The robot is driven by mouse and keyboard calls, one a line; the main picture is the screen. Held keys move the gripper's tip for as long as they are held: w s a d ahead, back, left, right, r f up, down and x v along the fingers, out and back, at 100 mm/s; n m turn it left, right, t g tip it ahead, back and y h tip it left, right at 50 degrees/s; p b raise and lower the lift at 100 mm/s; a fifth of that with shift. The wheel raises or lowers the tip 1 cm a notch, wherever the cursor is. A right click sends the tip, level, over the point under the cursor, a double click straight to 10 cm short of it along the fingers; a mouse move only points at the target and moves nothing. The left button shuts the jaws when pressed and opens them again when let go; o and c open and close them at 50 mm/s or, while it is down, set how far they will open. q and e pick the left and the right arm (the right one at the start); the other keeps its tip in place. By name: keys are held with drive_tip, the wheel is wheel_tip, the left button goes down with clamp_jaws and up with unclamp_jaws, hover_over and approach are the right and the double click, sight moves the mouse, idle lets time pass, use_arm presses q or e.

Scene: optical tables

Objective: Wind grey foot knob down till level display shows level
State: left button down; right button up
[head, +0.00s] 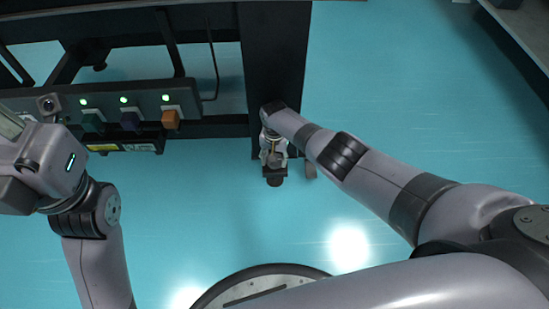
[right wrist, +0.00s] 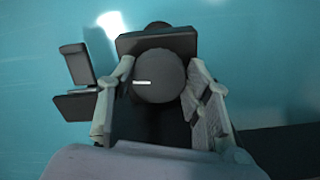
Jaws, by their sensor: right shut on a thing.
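The grey foot knob (right wrist: 160,76) is a round dark grey disc with a short white mark in the right wrist view. The fingers of my right gripper (right wrist: 163,92) are on both sides of it, shut on it. In the head view my right gripper (head: 273,150) reaches down at the near end of the black table frame (head: 272,60), and hides most of the knob. My left arm is at the left edge of the head view, and its fingertips cannot be made out. I cannot make out a level display reading.
A dark bar (head: 145,100) with green lights and green, purple and orange blocks runs along the frame at the left. A dark angled part (right wrist: 76,80) stands beside the left finger in the right wrist view. The teal floor (head: 420,90) is open to the right.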

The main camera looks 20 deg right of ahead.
drive_tip(key=o, duration=1.1)
drive_tip(key=shift+o, duration=0.2)
drive_tip(key=shift+r, duration=0.1)
wheel_tip(320, 180, up, 12)
idle(0.6)
